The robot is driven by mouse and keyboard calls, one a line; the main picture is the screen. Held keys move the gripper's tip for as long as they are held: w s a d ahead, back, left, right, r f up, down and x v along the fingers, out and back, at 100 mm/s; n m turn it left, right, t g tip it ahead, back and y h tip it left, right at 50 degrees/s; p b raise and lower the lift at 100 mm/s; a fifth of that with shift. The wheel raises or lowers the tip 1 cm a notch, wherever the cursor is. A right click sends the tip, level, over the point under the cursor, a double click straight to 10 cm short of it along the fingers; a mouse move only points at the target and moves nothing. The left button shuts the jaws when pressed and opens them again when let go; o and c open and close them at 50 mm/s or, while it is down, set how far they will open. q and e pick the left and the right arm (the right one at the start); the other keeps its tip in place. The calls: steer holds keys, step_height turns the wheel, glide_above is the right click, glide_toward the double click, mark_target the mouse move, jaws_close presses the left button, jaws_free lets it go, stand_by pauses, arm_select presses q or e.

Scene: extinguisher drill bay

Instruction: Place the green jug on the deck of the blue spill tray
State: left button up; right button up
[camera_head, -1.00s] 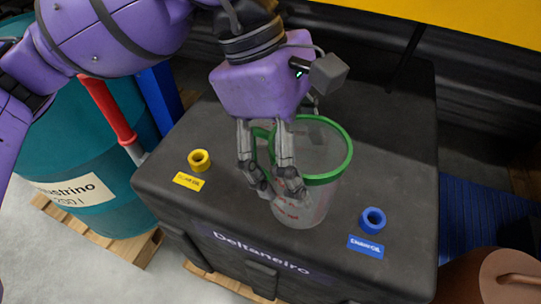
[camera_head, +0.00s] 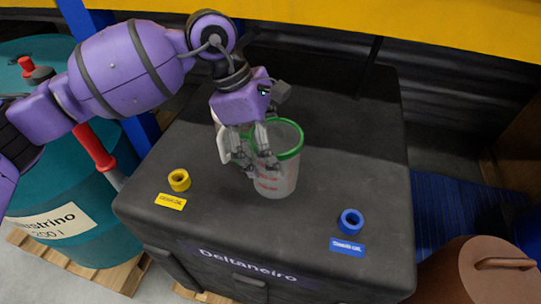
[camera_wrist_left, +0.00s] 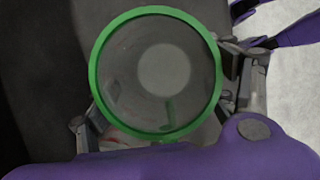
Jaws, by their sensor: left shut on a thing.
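The green jug (camera_head: 274,172) is a clear cup with a green rim and red markings. It is upright over the black box top, and I cannot tell whether its base touches the box. My left gripper (camera_head: 264,166) is shut on its side wall. In the left wrist view I look down into the jug (camera_wrist_left: 98,88), which appears empty, with fingers (camera_wrist_left: 160,105) at either side of it. A blue ribbed surface (camera_head: 455,212), apparently the deck of the blue spill tray, lies low at the right, partly hidden by the box. My right gripper is out of view.
The black box (camera_head: 330,120) carries a yellow ring (camera_head: 179,180) and a blue ring (camera_head: 350,222), each with a label. A teal drum (camera_head: 85,240) stands on a pallet at left. A brown rounded container (camera_head: 490,275) stands at lower right, in front of the blue surface.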

arm_select(q)
steer(key=shift+w+f, duration=0.2)
steer(key=shift+f, duration=0.8)
steer(key=shift+w+f, duration=0.15)
steer(key=shift+f, duration=0.85)
steer(key=shift+f, duration=0.1)
steer(key=o, duration=0.8)
steer(key=shift+f, duration=0.1)
steer(key=o, duration=0.5)
steer(key=shift+c, duration=0.2)
